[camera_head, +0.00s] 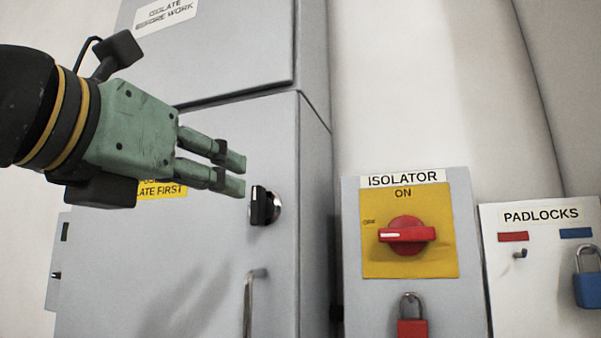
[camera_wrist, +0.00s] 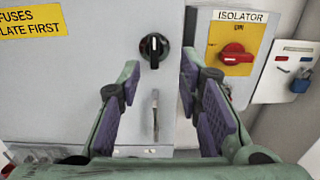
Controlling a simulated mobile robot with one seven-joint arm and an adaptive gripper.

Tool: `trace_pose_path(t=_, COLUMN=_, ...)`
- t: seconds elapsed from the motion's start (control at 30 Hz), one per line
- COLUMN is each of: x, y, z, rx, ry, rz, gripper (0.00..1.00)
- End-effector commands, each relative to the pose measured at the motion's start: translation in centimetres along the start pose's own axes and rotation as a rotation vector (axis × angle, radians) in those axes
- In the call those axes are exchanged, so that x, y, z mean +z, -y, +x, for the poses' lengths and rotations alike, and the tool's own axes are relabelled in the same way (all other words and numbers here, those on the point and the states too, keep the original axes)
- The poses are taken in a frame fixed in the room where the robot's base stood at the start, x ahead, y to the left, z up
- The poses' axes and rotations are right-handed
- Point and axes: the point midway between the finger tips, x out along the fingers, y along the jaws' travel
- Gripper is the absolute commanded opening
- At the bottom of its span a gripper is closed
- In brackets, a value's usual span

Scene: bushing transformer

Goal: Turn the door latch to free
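The door latch (camera_head: 261,206) is a black knob on a round silver base on the grey cabinet door (camera_head: 215,260). Its white mark stands upright. It also shows in the wrist view (camera_wrist: 154,46), ahead of the fingertips and between them in the picture. My green gripper (camera_head: 243,176) is just above and left of the latch in the head view, apart from it. In the wrist view my gripper (camera_wrist: 161,70) is open, its purple-padded fingers spread with nothing between them.
A metal door handle (camera_head: 252,300) is below the latch. Right of the cabinet is the isolator box (camera_head: 352,275) with a horizontal red switch (camera_head: 406,235) and a red padlock (camera_head: 411,328). Farther right, the padlocks board (camera_head: 505,280) bears a blue padlock (camera_head: 588,290).

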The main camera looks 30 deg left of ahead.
Motion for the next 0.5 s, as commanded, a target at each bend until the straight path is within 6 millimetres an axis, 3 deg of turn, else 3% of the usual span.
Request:
trace_pose_path(t=0.17, x=0.1, y=-0.6, z=1.2, rx=0.03, ry=-0.017, rz=0.001, gripper=0.33)
trace_pose_path(t=0.5, x=0.2, y=-0.6, z=7.5, rx=0.023, ry=-0.016, rz=0.001, gripper=0.33)
